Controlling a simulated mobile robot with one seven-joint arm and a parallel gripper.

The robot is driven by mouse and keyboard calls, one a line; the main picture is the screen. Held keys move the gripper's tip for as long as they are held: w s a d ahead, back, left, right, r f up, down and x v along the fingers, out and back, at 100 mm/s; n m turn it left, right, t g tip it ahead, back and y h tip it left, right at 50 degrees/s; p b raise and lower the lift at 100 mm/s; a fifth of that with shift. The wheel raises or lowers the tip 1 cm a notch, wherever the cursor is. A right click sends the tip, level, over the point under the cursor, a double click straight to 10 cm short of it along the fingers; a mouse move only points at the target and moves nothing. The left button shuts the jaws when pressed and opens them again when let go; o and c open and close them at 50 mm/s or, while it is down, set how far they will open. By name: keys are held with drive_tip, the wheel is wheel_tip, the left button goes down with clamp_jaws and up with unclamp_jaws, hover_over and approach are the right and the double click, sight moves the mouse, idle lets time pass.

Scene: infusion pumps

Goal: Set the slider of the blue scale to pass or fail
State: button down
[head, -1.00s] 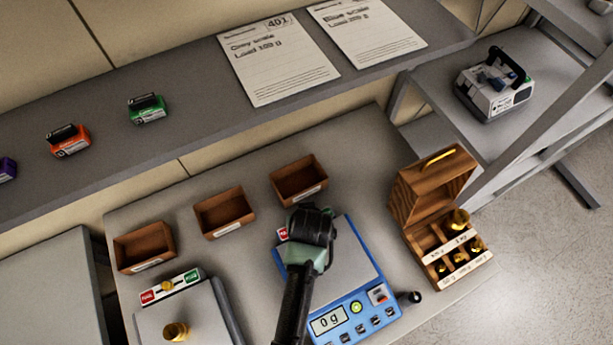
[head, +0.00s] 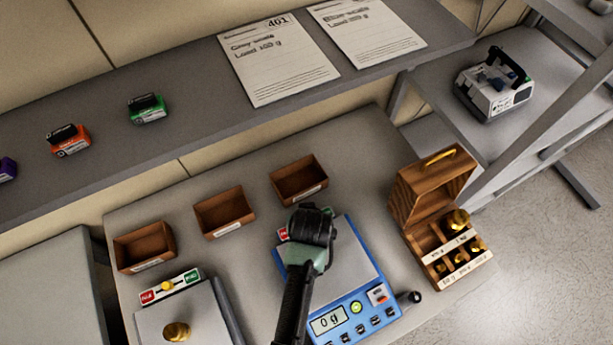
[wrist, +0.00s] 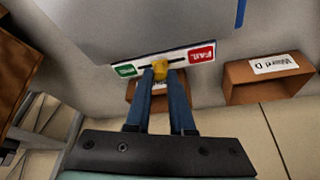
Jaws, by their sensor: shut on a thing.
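The blue scale (head: 352,306) stands on the table, its display reading 0 g and its pan empty. Its pass/fail strip shows in the wrist view, with a red FAIL end (wrist: 201,55) at right and a green end (wrist: 125,71) at left. The yellow slider knob (wrist: 160,70) sits near the middle of the strip's slot. My gripper (wrist: 161,80) is shut on this knob, one finger on each side.
A grey scale (head: 175,315) with a brass weight stands at left. Three wooden trays (head: 223,212) line the table's back. An open wooden weight box (head: 405,205) is at right. Two paper sheets (head: 278,62) lie on the shelf behind.

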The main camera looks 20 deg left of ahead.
drive_tip(key=s+a+p, duration=0.1)
drive_tip(key=s+a, duration=0.1)
drive_tip(key=s, duration=0.1)
drive_tip(key=shift+a, duration=0.2)
drive_tip(key=c, duration=0.8)
unclamp_jaws()
drive_tip(key=shift+s, duration=0.1)
drive_tip(key=shift+o, duration=0.2)
drive_tip(key=shift+d+r, duration=0.1)
drive_tip(key=shift+r, duration=0.1)
drive_tip(key=b+v, duration=0.1)
drive_tip(key=v, duration=1.1)
drive_tip(key=shift+r, duration=0.2)
